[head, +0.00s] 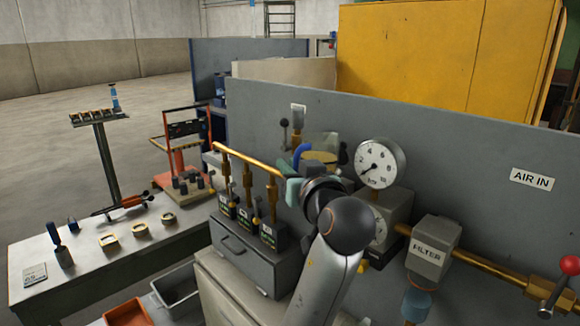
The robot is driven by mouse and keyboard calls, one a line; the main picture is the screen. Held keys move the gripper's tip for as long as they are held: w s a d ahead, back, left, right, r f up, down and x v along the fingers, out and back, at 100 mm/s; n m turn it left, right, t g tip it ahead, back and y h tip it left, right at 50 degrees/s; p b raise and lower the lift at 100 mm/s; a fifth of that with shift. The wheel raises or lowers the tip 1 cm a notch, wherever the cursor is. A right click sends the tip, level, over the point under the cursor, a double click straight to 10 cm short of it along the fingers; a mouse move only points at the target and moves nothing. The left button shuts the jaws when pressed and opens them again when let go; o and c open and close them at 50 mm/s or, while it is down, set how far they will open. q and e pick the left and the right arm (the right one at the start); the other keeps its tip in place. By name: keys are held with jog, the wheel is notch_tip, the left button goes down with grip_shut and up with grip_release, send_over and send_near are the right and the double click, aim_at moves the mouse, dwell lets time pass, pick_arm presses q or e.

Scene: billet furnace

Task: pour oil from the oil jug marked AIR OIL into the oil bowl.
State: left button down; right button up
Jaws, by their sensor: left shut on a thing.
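My left arm rises from the bottom middle, and its gripper (292,180) is in front of the grey panel. The gripper is shut on a see-through jug (321,142) with a blue handle (301,154) and yellow oil in it. I take this to be the oil jug. The wrist hides part of the grip, and no AIR OIL marking can be read. The jug is behind the gripper, left of the pressure gauge. I cannot make out the oil bowl for sure; my arm covers part of the pipework there. My right gripper is not in view.
A round gauge (380,163) and a FILTER block (428,246) on a brass pipe are right of my arm. A brass manifold (246,160) stands over a grey drawer box (240,262) to the left. A white table (95,275) holds small parts.

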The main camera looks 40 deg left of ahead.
pick_arm(q)
jog(key=shift+w+a, duration=0.2)
jog(key=shift+a, duration=0.25)
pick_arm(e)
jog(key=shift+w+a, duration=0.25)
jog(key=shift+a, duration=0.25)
pick_arm(q)
jog(key=f, duration=0.1)
jog(key=f+m+p, duration=0.1)
jog(key=f+g, duration=0.1)
jog(key=shift+s+m+h+p, duration=0.25)
jog(key=shift+m+h+p, duration=0.15)
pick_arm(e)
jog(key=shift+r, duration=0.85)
pick_arm(q)
jog(key=shift+r+m+g+h, duration=0.35)
jog(key=shift+r+m, duration=0.25)
jog(key=shift+r, duration=0.3)
jog(key=shift+r, duration=0.1)
jog(key=shift+r+m+g+h, duration=0.25)
jog(key=shift+r+m+g, duration=0.4)
jog(key=shift+r, duration=0.25)
